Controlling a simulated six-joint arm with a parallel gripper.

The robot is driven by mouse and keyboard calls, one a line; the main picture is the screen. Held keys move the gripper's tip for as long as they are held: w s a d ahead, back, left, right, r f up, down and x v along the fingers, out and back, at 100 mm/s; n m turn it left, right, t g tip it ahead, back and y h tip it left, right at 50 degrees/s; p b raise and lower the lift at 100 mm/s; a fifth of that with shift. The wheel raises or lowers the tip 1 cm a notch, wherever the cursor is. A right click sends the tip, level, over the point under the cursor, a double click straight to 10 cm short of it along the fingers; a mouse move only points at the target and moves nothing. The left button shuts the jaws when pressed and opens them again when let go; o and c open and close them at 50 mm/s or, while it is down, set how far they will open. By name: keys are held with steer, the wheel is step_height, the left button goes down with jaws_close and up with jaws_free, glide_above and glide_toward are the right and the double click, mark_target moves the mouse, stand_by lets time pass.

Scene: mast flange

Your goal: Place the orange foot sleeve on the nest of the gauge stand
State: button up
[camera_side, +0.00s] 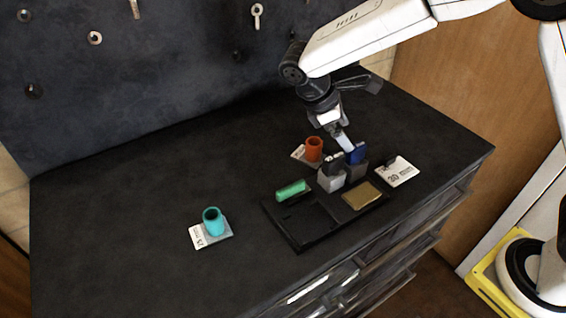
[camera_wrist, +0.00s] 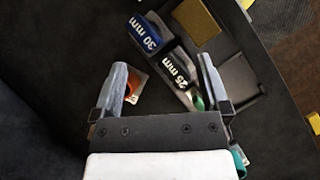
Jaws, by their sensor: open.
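The orange foot sleeve (camera_side: 314,149) stands upright on a small white card, behind the gauge blocks. In the wrist view the orange sleeve (camera_wrist: 133,86) is partly hidden by my left finger. The likely gauge stand is a pair of grey blocks (camera_side: 331,179) holding a black gauge and a blue gauge (camera_side: 357,154). In the wrist view the black 25 mm gauge (camera_wrist: 176,70) and blue 30 mm gauge (camera_wrist: 145,33) show. I cannot make out a nest. My gripper (camera_wrist: 163,62) is open and empty, above the black gauge; its fingers also show in the side view (camera_side: 346,143).
A teal sleeve (camera_side: 212,221) stands on a card at front left. A card marked 30 (camera_side: 400,172) lies at right. The left of the dark bench is mostly clear.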

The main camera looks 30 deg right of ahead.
steer(key=w+a+r+n+t+h, duration=0.5)
steer(key=w+r+n+t+h, duration=0.25)
steer(key=n, duration=0.45)
steer(key=y, duration=0.1)
glide_toward(310, 151)
steer(key=shift+t, duration=0.25)
steer(key=x, duration=0.4)
steer(key=shift+s+d+f, duration=0.15)
steer(key=shift+d+f, duration=0.05)
steer(key=shift+f, duration=0.05)
steer(key=shift+x, duration=1.35)
steer(key=shift+x, duration=2.6)
steer(key=shift+r, duration=0.1)
